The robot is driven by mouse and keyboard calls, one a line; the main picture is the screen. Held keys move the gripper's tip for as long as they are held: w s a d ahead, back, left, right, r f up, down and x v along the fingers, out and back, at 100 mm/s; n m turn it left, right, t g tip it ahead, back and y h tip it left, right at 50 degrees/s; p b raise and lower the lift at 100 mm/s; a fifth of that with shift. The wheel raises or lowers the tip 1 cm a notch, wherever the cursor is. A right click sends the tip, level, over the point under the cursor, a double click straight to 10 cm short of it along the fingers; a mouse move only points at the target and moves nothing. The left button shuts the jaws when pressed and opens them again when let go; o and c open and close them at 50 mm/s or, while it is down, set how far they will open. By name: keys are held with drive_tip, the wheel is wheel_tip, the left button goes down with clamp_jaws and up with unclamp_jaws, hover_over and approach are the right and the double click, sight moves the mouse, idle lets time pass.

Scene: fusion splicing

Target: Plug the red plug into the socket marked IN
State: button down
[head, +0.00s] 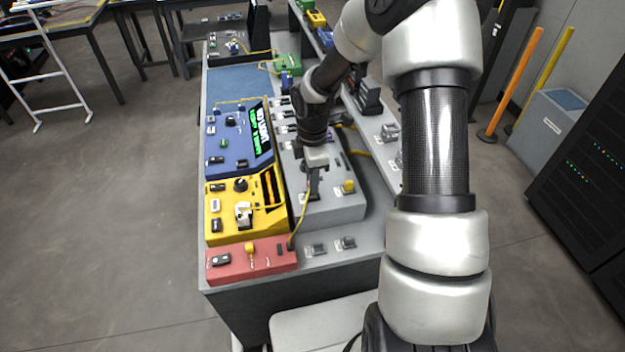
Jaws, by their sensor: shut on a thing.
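My gripper (313,184) points down over the grey panel (335,211) in the middle of the bench. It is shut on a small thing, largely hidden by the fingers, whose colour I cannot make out. A yellow cable (299,222) runs from near the red box (272,262) up toward the gripper; I cannot tell whether it joins the held thing. The grey panel bears several small fittings and labels, too small to read, so I cannot pick out the IN socket. No red plug can be clearly identified.
A yellow device (225,229) with a black knob and a blue device (222,168) with a green display stand left of the gripper. A yellow plug or fitting (348,186) sits on the panel just right of it. Small grey parts (346,242) lie at the front.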

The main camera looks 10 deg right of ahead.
drive_tip(key=shift+f+b, duration=0.4)
drive_tip(key=shift+f, duration=0.15)
drive_tip(key=c, duration=1.6)
unclamp_jaws()
drive_tip(key=shift+r, duration=0.1)
wheel_tip(320, 180, up, 17)
drive_tip(key=shift+r+p, duration=0.15)
drive_tip(key=shift+p, duration=0.2)
